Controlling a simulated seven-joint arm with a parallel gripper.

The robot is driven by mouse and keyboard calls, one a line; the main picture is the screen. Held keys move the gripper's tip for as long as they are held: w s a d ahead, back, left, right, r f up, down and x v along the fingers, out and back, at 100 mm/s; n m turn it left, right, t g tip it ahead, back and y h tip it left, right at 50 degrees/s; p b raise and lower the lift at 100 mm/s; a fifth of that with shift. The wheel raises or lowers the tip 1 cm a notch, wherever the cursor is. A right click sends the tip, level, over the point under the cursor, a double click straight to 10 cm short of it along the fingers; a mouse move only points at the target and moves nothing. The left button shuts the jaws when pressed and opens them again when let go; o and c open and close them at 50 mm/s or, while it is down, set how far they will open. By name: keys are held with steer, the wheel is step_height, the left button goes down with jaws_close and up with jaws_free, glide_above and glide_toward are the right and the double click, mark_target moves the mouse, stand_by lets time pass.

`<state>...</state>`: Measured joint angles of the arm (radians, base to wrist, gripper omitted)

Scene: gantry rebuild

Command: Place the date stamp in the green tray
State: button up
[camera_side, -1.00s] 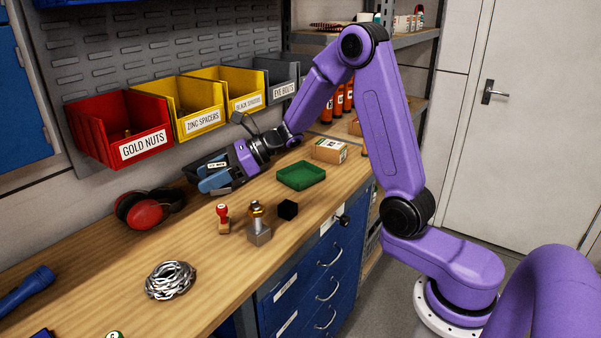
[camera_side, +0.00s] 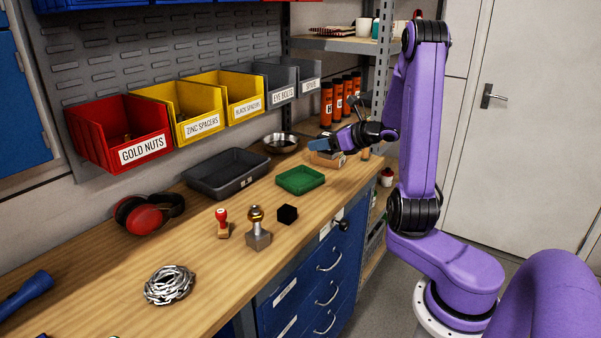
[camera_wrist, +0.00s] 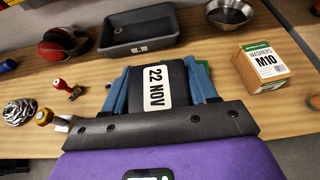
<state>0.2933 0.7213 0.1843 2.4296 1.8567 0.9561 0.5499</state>
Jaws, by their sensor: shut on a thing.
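The date stamp (camera_wrist: 157,87) is a dark block with a white "22 NOV" label. My gripper (camera_wrist: 160,88) is shut on it, with a blue finger on each side in the wrist view. In the side view my gripper (camera_side: 345,141) is in the air above the cardboard box, just right of and behind the green tray. I cannot make out the stamp clearly there. The green tray (camera_side: 300,180) is shallow, looks empty and lies on the bench.
A washers box (camera_wrist: 261,67) stands right of the tray. A grey bin (camera_side: 229,176) and a metal bowl (camera_side: 281,144) lie behind.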

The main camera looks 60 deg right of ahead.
steer(key=w+d+f, duration=0.2)
steer(key=w+f, duration=0.1)
steer(key=w+d+f, duration=0.2)
steer(key=w+f, duration=0.1)
steer(key=w, duration=0.1)
steer(key=w+d+f, duration=0.2)
steer(key=w+f, duration=0.1)
steer(key=w, duration=0.1)
steer(key=shift+w+d+f, duration=0.1)
steer(key=shift+w, duration=0.1)
steer(key=shift+w+f, duration=0.2)
steer(key=shift+f, duration=0.05)
steer(key=shift+d+f, duration=0.1)
steer(key=shift+f, duration=1.45)
steer(key=shift+f, duration=0.3)
